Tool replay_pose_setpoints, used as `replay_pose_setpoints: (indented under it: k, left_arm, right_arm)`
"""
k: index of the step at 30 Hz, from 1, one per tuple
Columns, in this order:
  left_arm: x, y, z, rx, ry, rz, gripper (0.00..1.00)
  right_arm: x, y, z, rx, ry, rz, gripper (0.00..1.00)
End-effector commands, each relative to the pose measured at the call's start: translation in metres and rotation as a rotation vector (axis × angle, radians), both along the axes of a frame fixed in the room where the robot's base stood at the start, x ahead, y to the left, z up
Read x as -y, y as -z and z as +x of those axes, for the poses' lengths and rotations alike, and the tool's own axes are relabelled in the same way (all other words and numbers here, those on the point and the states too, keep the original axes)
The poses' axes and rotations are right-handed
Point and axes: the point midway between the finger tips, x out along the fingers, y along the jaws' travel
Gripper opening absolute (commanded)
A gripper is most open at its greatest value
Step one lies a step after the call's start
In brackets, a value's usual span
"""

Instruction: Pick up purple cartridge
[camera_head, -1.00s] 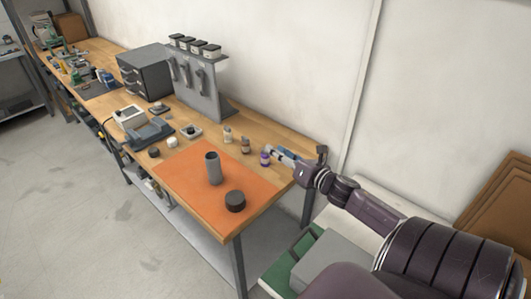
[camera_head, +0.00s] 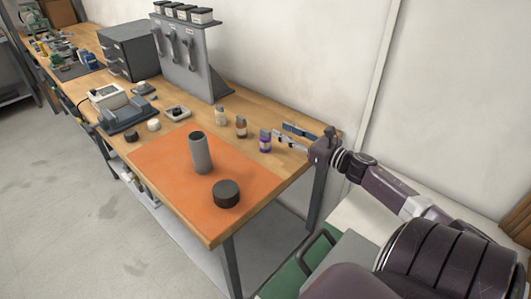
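The purple cartridge (camera_head: 265,142) is a small upright bottle shape with a grey top. It stands on the wooden bench just beyond the right back part of the orange mat. My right gripper (camera_head: 280,131) reaches in from the right, low over the bench's right end. Its fingers look spread and empty, with tips a little to the right of the cartridge's top; the cartridge is not between them. My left gripper is out of view.
A brown bottle (camera_head: 241,127) and a pale bottle (camera_head: 220,116) stand left of the cartridge. A grey cylinder (camera_head: 201,155) and a dark round puck (camera_head: 226,194) stand on the orange mat (camera_head: 165,172). A grey rack (camera_head: 190,65) stands behind.

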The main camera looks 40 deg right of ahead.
Motion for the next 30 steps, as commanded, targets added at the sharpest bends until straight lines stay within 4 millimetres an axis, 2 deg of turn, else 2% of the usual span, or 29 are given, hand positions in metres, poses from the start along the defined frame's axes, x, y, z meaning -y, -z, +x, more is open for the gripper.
replay_pose_setpoints:
  k: [1, 6, 11, 30]
  left_arm:
    - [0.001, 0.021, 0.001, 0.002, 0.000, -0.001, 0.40]
    - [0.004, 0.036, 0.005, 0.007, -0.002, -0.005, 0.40]
    - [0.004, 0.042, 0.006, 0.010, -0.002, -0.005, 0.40]
    - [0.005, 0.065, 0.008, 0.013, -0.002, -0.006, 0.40]
  right_arm:
    - [0.000, 0.020, 0.000, 0.001, 0.000, 0.000, 0.30]
    - [0.000, 0.035, 0.000, 0.001, 0.000, 0.000, 0.30]
    - [-0.001, 0.037, 0.008, 0.003, -0.001, 0.000, 0.30]
    - [-0.015, 0.032, 0.074, 0.002, 0.000, 0.000, 0.30]
